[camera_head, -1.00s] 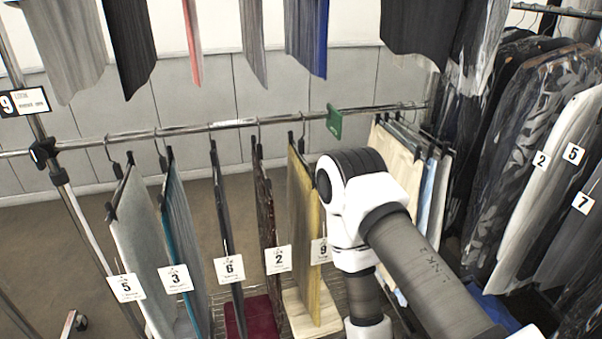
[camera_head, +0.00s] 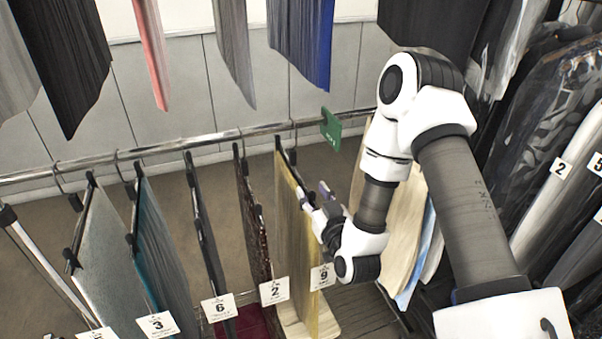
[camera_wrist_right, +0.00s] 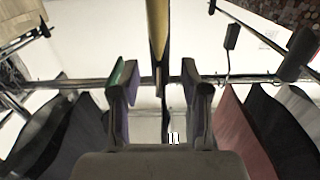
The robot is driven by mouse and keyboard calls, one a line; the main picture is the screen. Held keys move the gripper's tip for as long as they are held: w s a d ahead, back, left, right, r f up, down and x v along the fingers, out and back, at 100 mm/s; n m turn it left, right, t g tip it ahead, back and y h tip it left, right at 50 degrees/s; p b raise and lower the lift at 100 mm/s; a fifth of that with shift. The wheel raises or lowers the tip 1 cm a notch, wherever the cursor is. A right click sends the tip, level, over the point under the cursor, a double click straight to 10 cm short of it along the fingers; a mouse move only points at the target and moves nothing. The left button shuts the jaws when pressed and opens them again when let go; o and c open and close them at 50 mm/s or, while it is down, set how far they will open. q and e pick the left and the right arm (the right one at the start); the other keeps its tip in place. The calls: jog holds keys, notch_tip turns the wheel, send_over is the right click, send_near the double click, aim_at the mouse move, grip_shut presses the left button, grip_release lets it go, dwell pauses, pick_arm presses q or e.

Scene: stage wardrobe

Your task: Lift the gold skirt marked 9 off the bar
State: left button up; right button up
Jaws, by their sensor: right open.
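The gold skirt marked 9 (camera_head: 294,215) hangs edge-on from the lower bar (camera_head: 225,134), with its white 9 tag (camera_head: 322,276) at the near edge. My right gripper (camera_head: 316,198) is just right of the skirt's upper part, below the bar. In the right wrist view my right gripper (camera_wrist_right: 160,90) is open, its two fingers apart. The skirt shows there as a narrow gold strip (camera_wrist_right: 158,30), lined up with the gap between the fingers. I cannot tell whether the fingers touch its hanger. My left gripper is not in view.
The dark patterned skirt marked 2 (camera_head: 250,220) hangs close on the left. Skirts marked 6 (camera_head: 205,245) and 3 (camera_head: 165,260) hang further left. Cream garments (camera_head: 402,220) hang right, behind my arm. A green sign (camera_head: 330,129) sits on the bar. Garments (camera_head: 300,40) hang above.

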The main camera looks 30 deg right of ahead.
jog(key=shift+r, duration=0.25)
jog(key=shift+s+a+r+t, duration=0.1)
jog(key=shift+s+r+t, duration=0.05)
jog(key=shift+r, duration=0.2)
jog(key=shift+s+a+r+t, duration=0.1)
jog(key=shift+r+t, duration=0.05)
jog(key=shift+r, duration=0.2)
send_near(294, 158)
jog(key=shift+w+d+f, duration=0.15)
jog(key=shift+w+d, duration=0.05)
jog(key=shift+w, duration=0.3)
jog(key=b+x, duration=0.1)
jog(key=x, duration=0.7)
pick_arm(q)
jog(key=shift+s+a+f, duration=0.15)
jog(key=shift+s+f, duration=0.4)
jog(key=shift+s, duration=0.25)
pick_arm(e)
jog(key=shift+x, duration=0.8)
